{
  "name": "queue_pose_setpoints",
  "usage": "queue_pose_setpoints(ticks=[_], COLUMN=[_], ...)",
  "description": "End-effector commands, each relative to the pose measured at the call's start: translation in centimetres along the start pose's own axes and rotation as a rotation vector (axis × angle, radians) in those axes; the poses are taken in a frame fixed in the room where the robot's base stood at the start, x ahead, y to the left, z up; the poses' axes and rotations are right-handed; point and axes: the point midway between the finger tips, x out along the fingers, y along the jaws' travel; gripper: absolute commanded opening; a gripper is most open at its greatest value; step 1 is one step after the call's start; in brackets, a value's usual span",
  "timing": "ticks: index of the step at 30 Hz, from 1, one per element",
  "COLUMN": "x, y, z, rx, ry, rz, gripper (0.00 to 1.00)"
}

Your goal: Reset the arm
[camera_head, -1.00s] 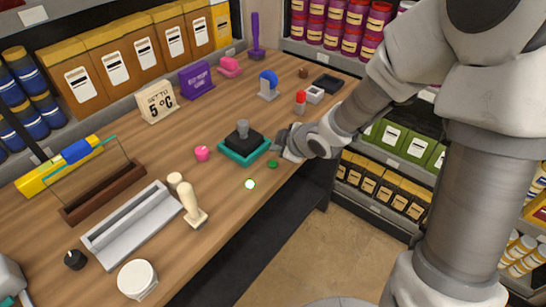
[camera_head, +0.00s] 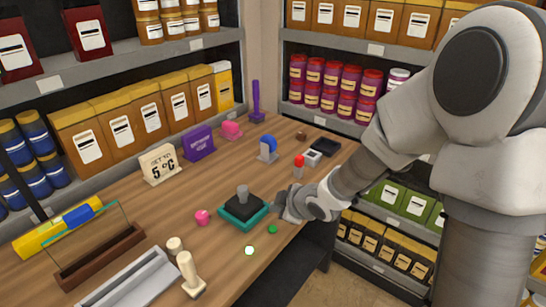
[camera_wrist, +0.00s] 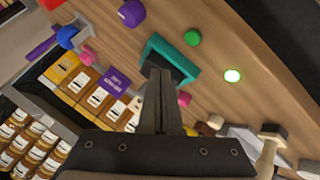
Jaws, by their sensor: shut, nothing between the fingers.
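My gripper (camera_head: 290,206) is at the right front edge of the wooden table, just right of a black block with a grey knob (camera_head: 243,199) on a teal base (camera_head: 236,218). In the wrist view my gripper (camera_wrist: 158,76) is shut with its fingers together, and nothing is seen between them. The fingertips overlap the teal base (camera_wrist: 150,47) in that view, and they hide part of the black block. I cannot tell whether they touch it.
A green button (camera_head: 272,229), a lit green-white button (camera_head: 249,251) and a pink knob (camera_head: 202,217) are nearby. A beige lever (camera_head: 188,273) stands at the front. A red-topped piece (camera_head: 298,167) and a blue-topped piece (camera_head: 267,148) stand behind. Loaded shelves border the table.

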Motion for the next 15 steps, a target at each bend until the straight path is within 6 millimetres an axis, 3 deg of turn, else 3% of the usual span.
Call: queue_pose_setpoints(ticks=[4, 7, 15], x=[-0.9, -3.0, -12.5], y=[0.7, 1.8, 4.3], z=[0.4, 1.2, 4.0], rx=[0.018, 0.063, 0.338], ry=[-0.037, -0.11, -0.35], rz=[0.017, 0.051, 0.193], gripper=[0.0, 0.0, 0.0])
